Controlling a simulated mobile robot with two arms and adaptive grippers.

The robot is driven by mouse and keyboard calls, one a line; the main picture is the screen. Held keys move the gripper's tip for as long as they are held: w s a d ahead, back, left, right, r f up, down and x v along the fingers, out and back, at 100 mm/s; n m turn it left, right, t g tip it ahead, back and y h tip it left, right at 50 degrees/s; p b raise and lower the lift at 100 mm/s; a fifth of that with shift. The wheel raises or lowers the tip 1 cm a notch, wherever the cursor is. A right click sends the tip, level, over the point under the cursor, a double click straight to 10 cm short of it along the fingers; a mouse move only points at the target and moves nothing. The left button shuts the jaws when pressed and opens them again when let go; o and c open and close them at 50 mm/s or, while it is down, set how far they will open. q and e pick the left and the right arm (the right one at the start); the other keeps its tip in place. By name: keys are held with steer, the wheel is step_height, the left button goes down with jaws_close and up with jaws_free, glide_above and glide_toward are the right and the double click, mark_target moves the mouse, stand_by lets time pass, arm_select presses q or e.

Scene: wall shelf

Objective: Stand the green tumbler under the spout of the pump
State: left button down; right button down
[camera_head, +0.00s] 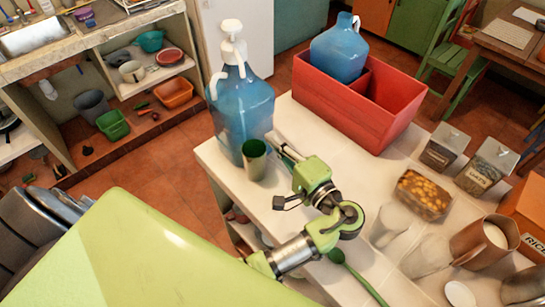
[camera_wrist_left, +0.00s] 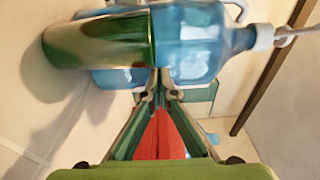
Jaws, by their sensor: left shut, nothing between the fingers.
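The green tumbler (camera_head: 254,160) stands upright on the white tiled counter, close in front of the big blue jug (camera_head: 240,108) with the white pump (camera_head: 232,48) on top. The pump's spout is hard to make out, so I cannot tell whether the tumbler is right under it. My left gripper (camera_head: 279,146) is shut and empty, just right of the tumbler. In the left wrist view the shut fingertips (camera_wrist_left: 159,92) are close to the tumbler (camera_wrist_left: 98,42), with the jug (camera_wrist_left: 195,45) behind it; whether they touch it is unclear. My right gripper is not in view.
A red crate (camera_head: 385,112) holding another blue jug (camera_head: 340,47) stands behind to the right. Jars (camera_head: 444,147), a food box (camera_head: 424,194), clear glasses and a copper pot (camera_head: 480,240) fill the right side. A green-handled utensil (camera_head: 358,279) lies near my left arm.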

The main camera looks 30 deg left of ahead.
arm_select(q)
step_height(320, 180, down, 7)
steer(key=shift+s+r+p, duration=0.1)
steer(key=shift+r+p, duration=0.05)
steer(key=shift+p, duration=0.2)
steer(key=shift+s+p, duration=0.35)
steer(key=shift+p, duration=0.1)
steer(key=shift+s+a, duration=0.1)
steer(key=shift+s, duration=0.05)
